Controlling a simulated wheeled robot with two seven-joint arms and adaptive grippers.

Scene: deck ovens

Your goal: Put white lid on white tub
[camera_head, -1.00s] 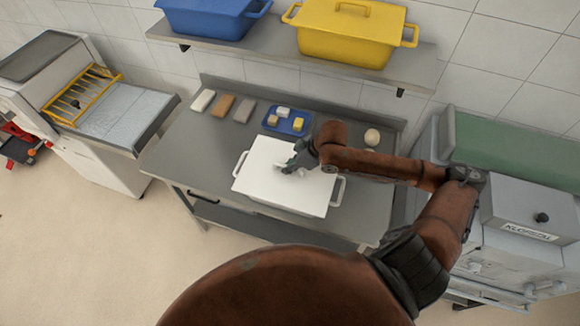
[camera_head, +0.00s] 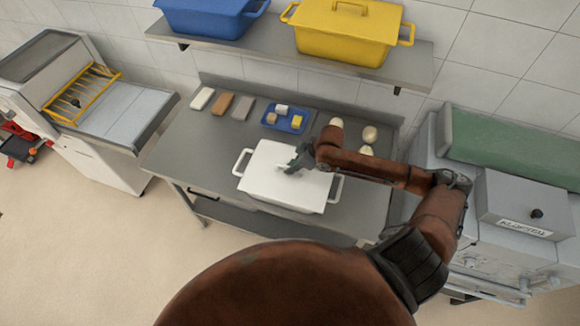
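The white tub (camera_head: 336,190) stands on the steel table, with its side handles showing at left and right. The white lid (camera_head: 265,178) covers the top of the tub, roughly in line with it. I cannot tell whether its whole rim touches the tub. My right gripper (camera_head: 291,168) is over the middle of the lid, with its fingers at the lid's handle, which they mostly hide. It appears shut on that handle. My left gripper is not in view.
On the steel table (camera_head: 190,155) are a blue tray (camera_head: 271,124) with small blocks, three bars (camera_head: 222,105) at back left and pale dough balls (camera_head: 370,135) at back right. A shelf above holds a blue tub (camera_head: 212,18) and a yellow lidded tub (camera_head: 350,32).

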